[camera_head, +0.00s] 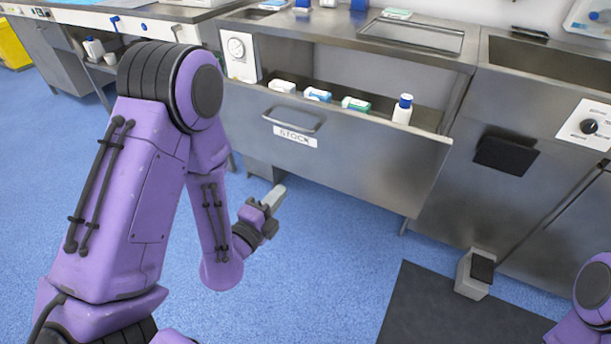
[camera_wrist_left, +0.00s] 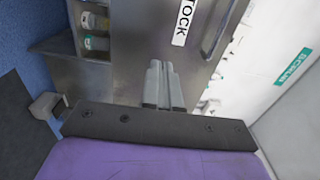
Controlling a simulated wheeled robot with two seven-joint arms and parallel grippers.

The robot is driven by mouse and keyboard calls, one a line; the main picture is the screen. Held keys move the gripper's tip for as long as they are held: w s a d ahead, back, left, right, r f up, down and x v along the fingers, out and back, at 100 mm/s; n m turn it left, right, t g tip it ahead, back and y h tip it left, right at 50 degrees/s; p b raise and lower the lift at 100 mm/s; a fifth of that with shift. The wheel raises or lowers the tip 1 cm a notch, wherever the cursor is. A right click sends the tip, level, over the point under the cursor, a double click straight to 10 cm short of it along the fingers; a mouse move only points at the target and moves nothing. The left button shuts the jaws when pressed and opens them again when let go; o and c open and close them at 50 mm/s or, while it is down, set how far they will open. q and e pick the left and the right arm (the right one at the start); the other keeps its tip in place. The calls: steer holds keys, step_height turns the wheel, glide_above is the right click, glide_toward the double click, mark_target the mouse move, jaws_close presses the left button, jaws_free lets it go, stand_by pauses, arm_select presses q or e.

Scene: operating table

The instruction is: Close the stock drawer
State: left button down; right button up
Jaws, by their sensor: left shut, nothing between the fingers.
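The stock drawer (camera_head: 375,160) is a wide steel front with a bar handle and a white STOCK label (camera_head: 295,136). It stands pulled out from the steel counter, with boxes and a bottle showing over its top edge. My left gripper (camera_head: 277,193) is low in front of the drawer's left part, below the label. In the left wrist view its fingers (camera_wrist_left: 163,82) are together and empty, pointing at the drawer front (camera_wrist_left: 145,50) beside the label (camera_wrist_left: 184,20). I cannot tell whether they touch it. My right gripper is out of view; only part of the right arm shows.
A steel sink unit (camera_head: 530,75) is to the right. A grey pedal box (camera_head: 475,275) stands on the floor by a dark mat (camera_head: 440,310).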

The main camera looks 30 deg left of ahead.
mark_target(311, 153)
arm_select(q)
steer(key=w, duration=0.4)
steer(key=w+p, duration=0.1)
steer(key=w, duration=0.8)
steer(key=shift+w+d+r+p, duration=0.15)
steer(key=shift+w+d+p, duration=0.1)
steer(key=shift+w+p, duration=0.15)
steer(key=shift+w, duration=0.15)
